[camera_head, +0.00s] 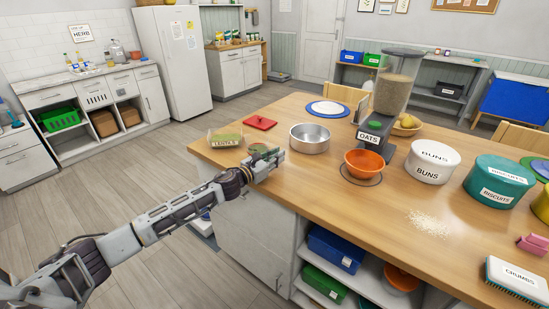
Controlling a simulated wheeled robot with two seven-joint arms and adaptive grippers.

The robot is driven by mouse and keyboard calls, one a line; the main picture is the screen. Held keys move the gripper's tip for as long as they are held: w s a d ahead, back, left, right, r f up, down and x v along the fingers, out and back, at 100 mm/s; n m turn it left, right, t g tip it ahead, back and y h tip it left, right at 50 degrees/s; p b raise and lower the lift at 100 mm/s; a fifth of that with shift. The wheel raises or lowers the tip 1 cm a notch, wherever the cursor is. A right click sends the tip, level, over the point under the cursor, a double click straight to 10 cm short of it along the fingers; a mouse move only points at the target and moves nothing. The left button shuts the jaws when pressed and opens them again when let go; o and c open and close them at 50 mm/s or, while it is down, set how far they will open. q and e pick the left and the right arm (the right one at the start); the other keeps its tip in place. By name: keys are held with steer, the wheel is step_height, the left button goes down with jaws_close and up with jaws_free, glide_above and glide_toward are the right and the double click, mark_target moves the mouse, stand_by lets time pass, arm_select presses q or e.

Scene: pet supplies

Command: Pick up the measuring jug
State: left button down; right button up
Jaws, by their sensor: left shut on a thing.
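My left gripper (270,163) is at the left edge of the wooden counter, with its arm coming in from the lower left. My right gripper is not in view.
Close by are a labelled clear box (225,139), a red lid (260,122) and a metal bowl (310,138). The oats dispenser (376,128), orange bowl (364,162) and buns tin (432,162) stand to the right.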

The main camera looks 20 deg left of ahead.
arm_select(q)
steer(key=shift+r, duration=0.6)
step_height(320, 180, up, 6)
steer(key=shift+f+p, duration=0.1)
steer(key=shift+p, duration=0.85)
steer(key=shift+r, duration=0.75)
steer(key=shift+r+p, duration=0.3)
steer(key=shift+r, duration=0.05)
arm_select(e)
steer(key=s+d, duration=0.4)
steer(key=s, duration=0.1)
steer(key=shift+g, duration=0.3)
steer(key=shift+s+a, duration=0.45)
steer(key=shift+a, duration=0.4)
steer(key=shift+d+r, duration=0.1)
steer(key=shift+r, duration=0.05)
